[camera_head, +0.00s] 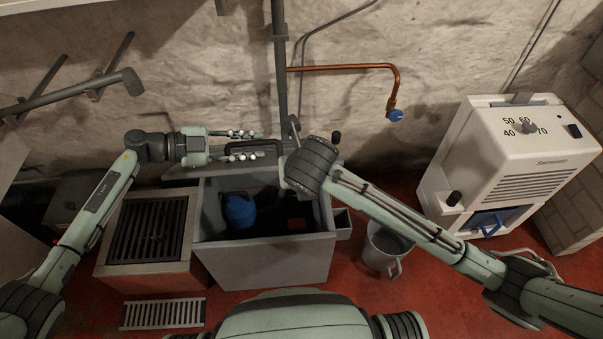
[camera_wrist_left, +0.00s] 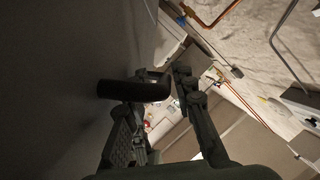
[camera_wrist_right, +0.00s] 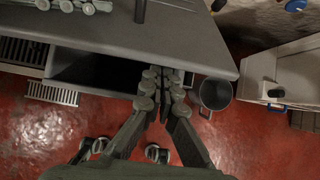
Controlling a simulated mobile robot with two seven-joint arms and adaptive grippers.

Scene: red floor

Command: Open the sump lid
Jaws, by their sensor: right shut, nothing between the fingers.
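The sump (camera_head: 280,262) is a grey box in the head view, its front part uncovered, with a blue pump (camera_head: 240,210) inside. Its grey lid (camera_head: 225,170) is at the back of the box; the right wrist view shows the lid (camera_wrist_right: 195,45) as a slab above a dark gap. A dark handle (camera_head: 267,143) stands on the lid; it also shows in the left wrist view (camera_wrist_left: 135,90). My left gripper (camera_head: 246,145) is open, fingers apart, at the handle; contact is unclear. My right gripper (camera_wrist_right: 165,85) is shut and empty by the lid's front edge; my wrist hides it in the head view.
A grated box (camera_head: 150,235) stands left of the sump, with a floor grate (camera_head: 162,313) in front. A grey bucket (camera_head: 385,245) and a white boiler-like unit (camera_head: 510,160) stand right. A copper pipe (camera_head: 345,68) with a blue tap runs along the stone wall behind.

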